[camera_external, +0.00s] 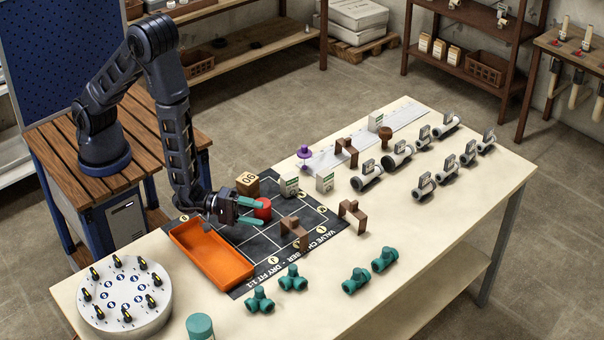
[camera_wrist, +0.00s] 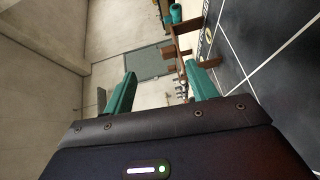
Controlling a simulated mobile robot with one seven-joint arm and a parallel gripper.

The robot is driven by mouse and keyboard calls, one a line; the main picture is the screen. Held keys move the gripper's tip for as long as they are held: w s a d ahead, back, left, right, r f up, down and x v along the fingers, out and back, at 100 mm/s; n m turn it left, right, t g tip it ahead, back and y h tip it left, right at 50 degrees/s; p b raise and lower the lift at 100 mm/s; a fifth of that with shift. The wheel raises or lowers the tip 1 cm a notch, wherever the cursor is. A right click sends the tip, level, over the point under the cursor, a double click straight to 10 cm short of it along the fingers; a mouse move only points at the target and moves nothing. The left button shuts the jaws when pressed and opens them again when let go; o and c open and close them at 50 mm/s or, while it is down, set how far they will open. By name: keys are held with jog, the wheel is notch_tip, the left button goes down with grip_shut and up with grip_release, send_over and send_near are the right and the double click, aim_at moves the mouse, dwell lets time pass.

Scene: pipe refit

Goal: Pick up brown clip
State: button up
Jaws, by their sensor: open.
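Three brown bridge-shaped clips stand upright on the table: one (camera_external: 293,231) on the dark mat just right of my gripper, one (camera_external: 352,212) at the mat's right edge, and one (camera_external: 346,151) farther back by the white ruler. My gripper (camera_external: 256,212) is open, its teal fingers pointing right toward the nearest clip, apart from it. In the wrist view, my gripper (camera_wrist: 160,88) shows spread fingers with nothing visibly held. A brown clip (camera_wrist: 168,52) shows beyond the fingertips there, partly overlapped by other brown parts.
A red round object (camera_external: 264,209) is close by my fingers. An orange tray (camera_external: 212,254) lies left. Teal pipe fittings (camera_external: 292,278) stand in front.

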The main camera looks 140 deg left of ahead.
aim_at(290, 223)
jog(key=shift+s+a+f+n+t+y, duration=0.15)
jog(key=shift+s+a+f+n, duration=0.1)
jog(key=shift+f, duration=0.3)
jog(key=shift+s+a+f+n+t+y, duration=0.1)
jog(key=shift+s+f+n+t+y, duration=0.1)
jog(key=shift+f, duration=0.3)
jog(key=x, duration=0.5)
jog(key=shift+w+a, duration=0.1)
jog(key=shift+a, duration=0.05)
jog(key=shift+x, duration=2.7)
jog(key=shift+w+f, duration=0.1)
jog(key=shift+f, duration=0.1)
jog(key=c, duration=1.1)
jog(key=shift+o, duration=0.2)
